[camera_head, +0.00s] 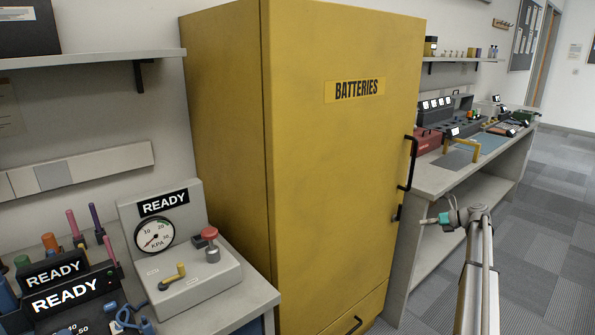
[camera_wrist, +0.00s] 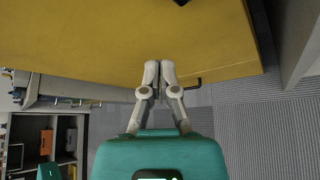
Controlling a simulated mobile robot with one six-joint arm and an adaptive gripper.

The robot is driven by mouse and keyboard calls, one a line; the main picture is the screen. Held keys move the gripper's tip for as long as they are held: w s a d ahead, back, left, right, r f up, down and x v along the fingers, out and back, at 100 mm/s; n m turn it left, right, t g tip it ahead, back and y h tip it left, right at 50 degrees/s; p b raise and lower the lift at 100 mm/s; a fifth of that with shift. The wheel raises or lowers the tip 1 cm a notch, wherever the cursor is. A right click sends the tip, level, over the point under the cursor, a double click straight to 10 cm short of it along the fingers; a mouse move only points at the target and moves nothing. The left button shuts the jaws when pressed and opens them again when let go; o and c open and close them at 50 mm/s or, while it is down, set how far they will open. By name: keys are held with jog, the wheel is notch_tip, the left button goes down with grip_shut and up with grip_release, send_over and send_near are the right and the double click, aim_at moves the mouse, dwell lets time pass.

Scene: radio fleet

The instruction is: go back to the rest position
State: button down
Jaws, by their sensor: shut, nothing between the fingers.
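My gripper (camera_head: 425,221) is at the end of my raised arm on the right of the head view, in front of the workbench and just right of the yellow cabinet. It points left. In the wrist view my gripper (camera_wrist: 160,68) has its two pale fingertips together with nothing between them. The yellow battery cabinet (camera_head: 335,150) has its door shut; its black handle (camera_head: 411,162) is above and left of my gripper in the head view. The cabinet's yellow surface (camera_wrist: 110,35) fills the top of the wrist view. I cannot tell the exact gap to it.
A long workbench (camera_head: 432,178) with radio gear runs behind my gripper. A grey bench at lower left carries a pressure gauge unit (camera_head: 195,262) and READY displays (camera_head: 66,294). Open carpet floor (camera_head: 550,200) lies to the right. Dark shelving (camera_wrist: 65,135) shows at lower left in the wrist view.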

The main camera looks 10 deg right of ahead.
jog(key=s+a+f+n+g+h, duration=0.1)
jog(key=s+a+f+n+g, duration=0.3)
jog(key=a, duration=0.6)
jog(key=s+a+f+n+h, duration=0.1)
jog(key=s+a+n, duration=0.2)
jog(key=a+n, duration=0.45)
jog(key=s+a+f+n+g+h, duration=0.1)
jog(key=s+a+f+n+g, duration=0.2)
jog(key=a, duration=0.8)
jog(key=s+a+f+n+g+h, duration=0.15)
jog(key=s+a+n+h, duration=0.25)
jog(key=s+a+n, duration=0.55)
jog(key=s+a+f+n+h, duration=0.25)
jog(key=s+a+n, duration=0.45)
jog(key=s+n, duration=0.45)
notch_tip(320, 180, up, 27)
jog(key=s+m+p, duration=0.1)
jog(key=p, duration=2.5)
jog(key=shift+d+h, duration=0.2)
jog(key=shift+h, duration=0.25)
jog(key=c, duration=1.4)
grip_release()
jog(key=shift+s, duration=0.1)
